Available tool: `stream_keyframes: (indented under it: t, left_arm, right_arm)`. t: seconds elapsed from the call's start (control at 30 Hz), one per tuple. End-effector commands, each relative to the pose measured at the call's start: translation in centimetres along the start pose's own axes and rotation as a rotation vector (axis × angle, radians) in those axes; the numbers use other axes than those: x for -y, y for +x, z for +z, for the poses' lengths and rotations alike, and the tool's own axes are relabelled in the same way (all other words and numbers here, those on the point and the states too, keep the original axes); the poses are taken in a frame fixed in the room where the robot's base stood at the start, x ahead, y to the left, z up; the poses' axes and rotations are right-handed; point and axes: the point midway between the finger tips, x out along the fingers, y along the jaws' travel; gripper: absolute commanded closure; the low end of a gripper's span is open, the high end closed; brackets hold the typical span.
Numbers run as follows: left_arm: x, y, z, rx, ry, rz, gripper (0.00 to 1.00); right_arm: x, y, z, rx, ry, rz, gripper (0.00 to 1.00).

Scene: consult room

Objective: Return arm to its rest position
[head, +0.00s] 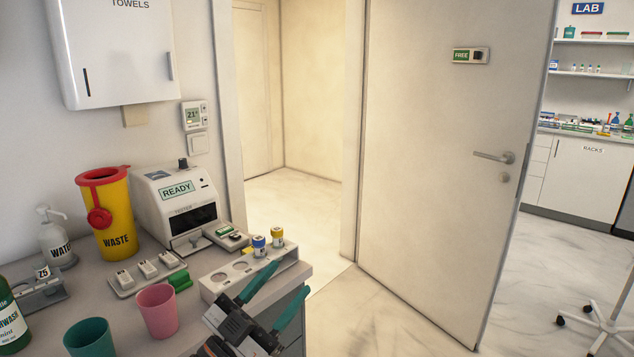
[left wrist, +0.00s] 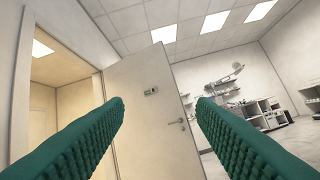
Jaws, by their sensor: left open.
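My left gripper (head: 272,293) reaches in at the bottom of the head view, over the front right edge of the counter. Its two green fingers are apart with nothing between them. In the left wrist view the open fingers (left wrist: 160,112) point toward the door and ceiling, and the space between them is empty. A white rack (head: 213,289) with round holes stands just behind the gripper and is partly covered by it. A blue-capped vial (head: 259,246) and a yellow-capped vial (head: 277,237) stand in the rack. My right gripper does not show.
On the counter are a pink cup (head: 158,311), a teal cup (head: 89,338), a yellow waste bin (head: 117,227), a tester (head: 180,205) reading READY and a water bottle (head: 56,238). A door (head: 440,150) stands open on the right. The floor before it is clear.

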Motion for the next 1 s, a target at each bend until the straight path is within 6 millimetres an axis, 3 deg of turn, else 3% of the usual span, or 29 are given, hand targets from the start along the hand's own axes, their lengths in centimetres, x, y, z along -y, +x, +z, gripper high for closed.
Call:
stream_keyframes:
  t: [0.1, 0.2, 0.27, 0.4, 0.5, 0.7, 0.93, 1.0]
  left_arm:
    - [-3.0, -5.0, -4.3, -0.226, -0.068, 0.316, 0.49]
    - [-3.8, -11.0, -8.6, -0.496, -0.115, 0.509, 0.49]
    - [-3.4, -15.0, -10.8, -0.672, -0.144, 0.582, 0.49]
    - [-0.4, -24.0, -14.1, -1.060, -0.216, 0.641, 0.49]
    - [2.2, -28.7, -14.9, -1.267, -0.264, 0.621, 0.49]
    - [6.7, -35.5, -14.5, -1.561, -0.347, 0.532, 0.49]
    - [11.3, -41.1, -12.5, -1.808, -0.445, 0.391, 0.49]
    - [11.5, -41.5, -14.1, -1.820, -0.445, 0.383, 0.49]
  right_arm:
    - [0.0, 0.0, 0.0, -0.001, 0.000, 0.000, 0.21]
    - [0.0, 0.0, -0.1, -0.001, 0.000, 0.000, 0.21]
    - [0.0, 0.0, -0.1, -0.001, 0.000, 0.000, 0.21]
    - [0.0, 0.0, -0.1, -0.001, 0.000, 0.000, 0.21]
    - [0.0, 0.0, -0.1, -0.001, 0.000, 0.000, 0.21]
    - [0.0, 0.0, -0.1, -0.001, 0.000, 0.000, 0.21]
    - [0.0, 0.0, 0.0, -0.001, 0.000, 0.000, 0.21]
    - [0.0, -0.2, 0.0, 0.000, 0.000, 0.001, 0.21]
